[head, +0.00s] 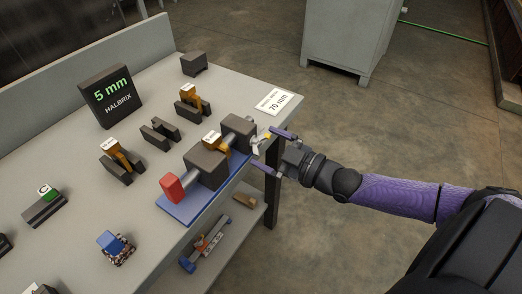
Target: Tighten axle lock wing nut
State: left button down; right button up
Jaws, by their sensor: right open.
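The axle assembly sits on a blue base plate (176,211) at the table's right edge. A grey axle (192,177) runs through dark blocks (206,164), with a red block (172,187) at its near left end. The wing nut (257,146), small and pale with a yellow spot by it, is at the axle's right end. My right gripper (276,152) is open, its two fingers spread on either side of the wing nut's right side. Whether the fingers touch it, I cannot tell. My left gripper is not in view.
The grey table (150,205) also holds a "5 mm" display (110,96), a "70 mm" card (273,102), and several dark holders, some with orange pieces. A lower shelf (226,262) holds another tool-like part. A grey cabinet (350,35) stands behind; open floor lies right.

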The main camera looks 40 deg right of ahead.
jog(key=shift+w+a, duration=0.3)
jog(key=shift+w, duration=0.35)
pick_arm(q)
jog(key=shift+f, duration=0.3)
pick_arm(e)
jog(key=c, duration=1.1)
jog(key=shift+r+m+p, duration=0.25)
jog(key=shift+m+p, duration=0.3)
jog(key=shift+m, duration=0.45)
jog(key=m+p, duration=0.1)
jog(key=m, duration=0.1)
jog(key=shift+m, duration=0.3)
jog(key=shift+f+m, duration=0.2)
jog(key=shift+m, duration=0.3)
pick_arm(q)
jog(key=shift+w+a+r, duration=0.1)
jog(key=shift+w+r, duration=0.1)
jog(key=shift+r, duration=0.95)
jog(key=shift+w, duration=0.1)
